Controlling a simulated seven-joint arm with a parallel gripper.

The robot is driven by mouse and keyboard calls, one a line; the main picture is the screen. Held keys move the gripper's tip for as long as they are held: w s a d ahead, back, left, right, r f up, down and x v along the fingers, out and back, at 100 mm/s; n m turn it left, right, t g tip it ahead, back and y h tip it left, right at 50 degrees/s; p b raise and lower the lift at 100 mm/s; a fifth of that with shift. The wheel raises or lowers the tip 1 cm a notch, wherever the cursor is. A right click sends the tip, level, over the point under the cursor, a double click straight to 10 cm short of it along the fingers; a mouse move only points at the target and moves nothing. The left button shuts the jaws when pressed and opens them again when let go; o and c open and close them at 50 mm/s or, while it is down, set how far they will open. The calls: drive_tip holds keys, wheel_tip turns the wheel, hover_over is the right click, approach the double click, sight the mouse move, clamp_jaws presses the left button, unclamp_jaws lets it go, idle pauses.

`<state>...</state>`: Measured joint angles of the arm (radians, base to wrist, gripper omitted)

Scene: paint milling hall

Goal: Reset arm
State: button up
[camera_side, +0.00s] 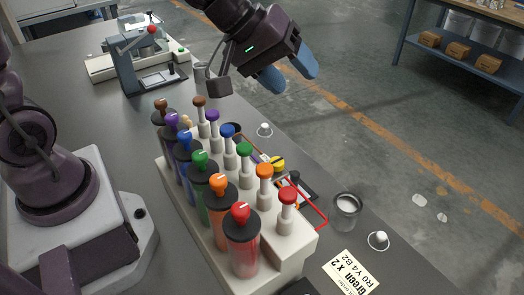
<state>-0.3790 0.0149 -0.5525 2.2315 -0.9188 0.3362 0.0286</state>
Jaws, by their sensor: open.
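My gripper (290,73) hangs in the air at the top middle, above the far end of the bottle rack. Its two blue fingers are apart, with nothing between them. My arm comes in from the top edge. My own base and a lower link stand at the left on the dark table (70,75).
A white rack (295,255) holds two rows of coloured, knobbed containers. A press-like device with a red knob (151,29) stands at the back. A glass cup (346,211), a label card (351,271) and a red-handled item (316,215) lie right of the rack. A shelf with boxes (458,52) stands beyond.

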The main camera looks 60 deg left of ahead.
drive_tip(key=s+a+r+m+y, duration=0.2)
drive_tip(key=s+a, duration=0.3)
drive_tip(key=s, duration=0.4)
drive_tip(key=s+a+r+m+g+y, duration=0.1)
drive_tip(key=s+a+r+m+y, duration=0.1)
drive_tip(key=s+a, duration=0.4)
drive_tip(key=s+r+m, duration=0.1)
drive_tip(key=s+m, duration=0.1)
drive_tip(key=shift+s+r+m+y, duration=0.2)
drive_tip(key=shift+s+m+y, duration=0.1)
drive_tip(key=shift+s+m, duration=0.1)
idle(0.4)
